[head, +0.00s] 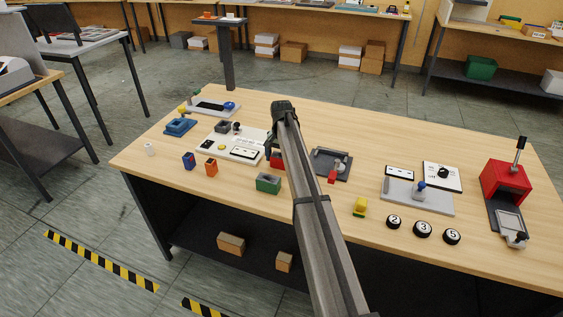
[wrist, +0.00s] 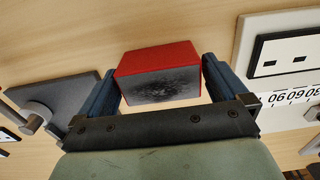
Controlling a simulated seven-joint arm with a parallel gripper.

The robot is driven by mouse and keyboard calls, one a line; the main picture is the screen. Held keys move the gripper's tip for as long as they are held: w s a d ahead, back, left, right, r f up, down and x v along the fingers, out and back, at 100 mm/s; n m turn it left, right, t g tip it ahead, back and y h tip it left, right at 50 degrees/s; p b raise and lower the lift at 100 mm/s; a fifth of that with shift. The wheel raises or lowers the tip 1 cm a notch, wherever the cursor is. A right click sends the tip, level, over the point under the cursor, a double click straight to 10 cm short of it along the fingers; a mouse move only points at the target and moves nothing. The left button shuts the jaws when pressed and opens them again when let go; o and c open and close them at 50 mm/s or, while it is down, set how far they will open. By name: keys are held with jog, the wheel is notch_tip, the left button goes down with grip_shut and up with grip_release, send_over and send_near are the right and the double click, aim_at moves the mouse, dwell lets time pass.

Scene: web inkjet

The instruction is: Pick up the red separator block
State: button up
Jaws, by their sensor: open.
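The red separator block (wrist: 158,60) shows in the wrist view, with a red top and a dark, speckled face toward the camera. My gripper (wrist: 160,72) is open, with one blue finger on each side of the block. The left finger is very close to the block, and a narrow gap shows at the right finger. I cannot tell whether either finger touches it. In the head view the red block (head: 275,161) is on the wooden table, partly hidden behind my arm.
A white panel (head: 232,145) with a black-framed label lies to the block's left in the head view. A dark grey plate device (head: 322,162) with a red part stands to the right. A green hollow block (head: 268,184) sits nearer the front edge of the table (head: 225,198).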

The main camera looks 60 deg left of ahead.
jog(key=c, duration=0.9)
jog(key=shift+r, duration=0.1)
